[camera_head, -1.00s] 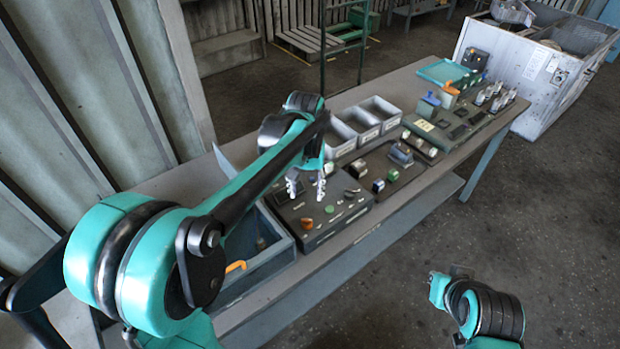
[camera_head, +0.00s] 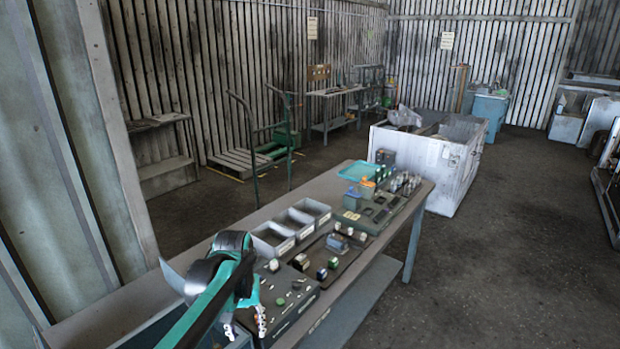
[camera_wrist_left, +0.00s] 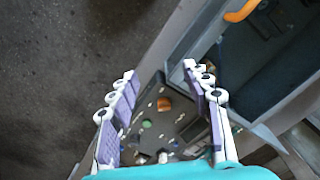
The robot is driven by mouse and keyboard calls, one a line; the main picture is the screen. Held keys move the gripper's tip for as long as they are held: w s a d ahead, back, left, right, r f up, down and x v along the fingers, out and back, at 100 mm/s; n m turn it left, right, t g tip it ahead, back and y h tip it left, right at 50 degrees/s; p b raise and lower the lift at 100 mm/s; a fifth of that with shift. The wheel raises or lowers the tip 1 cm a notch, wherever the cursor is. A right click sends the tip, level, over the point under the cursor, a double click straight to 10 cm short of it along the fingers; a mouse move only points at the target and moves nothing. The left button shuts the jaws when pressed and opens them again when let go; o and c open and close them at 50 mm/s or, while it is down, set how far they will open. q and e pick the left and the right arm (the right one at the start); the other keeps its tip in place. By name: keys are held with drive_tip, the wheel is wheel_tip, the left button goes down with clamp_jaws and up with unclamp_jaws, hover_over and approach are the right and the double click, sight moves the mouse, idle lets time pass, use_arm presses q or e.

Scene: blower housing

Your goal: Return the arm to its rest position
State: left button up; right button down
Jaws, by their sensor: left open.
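My left arm comes in from the bottom left of the head view, teal and black. Its gripper (camera_head: 246,327) points down over the near end of the workbench (camera_head: 345,285), beside the dark control panel (camera_head: 290,292) with small knobs. In the left wrist view the two fingers of this gripper (camera_wrist_left: 160,72) are spread apart with nothing between them. The panel (camera_wrist_left: 150,138) with an orange and a green button shows below and between them. My right gripper is not in view.
Grey bins (camera_head: 272,240) stand along the bench's back edge, with a teal tray (camera_head: 357,171) at the far end. A blue-grey box (camera_wrist_left: 262,82) with an orange handle (camera_wrist_left: 241,12) lies close to the fingers. A white crate (camera_head: 450,180) stands beyond the bench.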

use_arm(q)
drive_tip(key=s+a+f+t+b, duration=0.1)
drive_tip(key=s+f+t+b, duration=0.2)
drive_tip(key=s, duration=0.5)
drive_tip(key=s+a+f+m+t+b, duration=0.1)
drive_tip(key=s+f+t+b, duration=0.3)
drive_tip(key=s, duration=0.5)
drive_tip(key=shift+a+f+m+b, duration=0.25)
drive_tip(key=shift+f+m+b, duration=0.05)
drive_tip(key=shift+f, duration=0.05)
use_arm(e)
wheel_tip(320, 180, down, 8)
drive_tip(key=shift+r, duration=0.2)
use_arm(q)
drive_tip(key=shift+o, duration=0.3)
idle(0.4)
